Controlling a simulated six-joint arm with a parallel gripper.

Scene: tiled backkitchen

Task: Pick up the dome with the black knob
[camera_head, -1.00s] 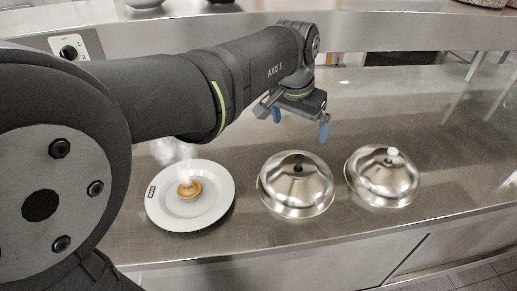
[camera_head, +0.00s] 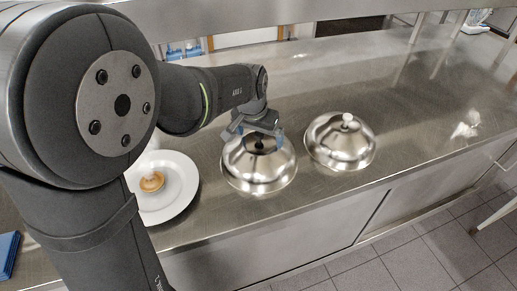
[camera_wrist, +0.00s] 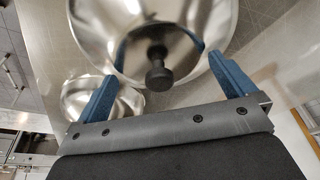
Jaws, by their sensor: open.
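The dome with the black knob (camera_head: 258,172) is a shiny metal cover standing on the steel counter. Its black knob (camera_wrist: 158,72) shows in the wrist view between my two blue fingers. My gripper (camera_head: 254,139) is open at the top of this dome, with a finger on either side of the knob; it also shows in the wrist view (camera_wrist: 166,85). The fingers look apart from the knob. A second metal dome with a white knob (camera_head: 340,146) stands just to the right; it also shows in the wrist view (camera_wrist: 125,103).
A white plate (camera_head: 178,205) with a small pastry (camera_head: 151,181) lies left of the domes, partly hidden behind my arm.

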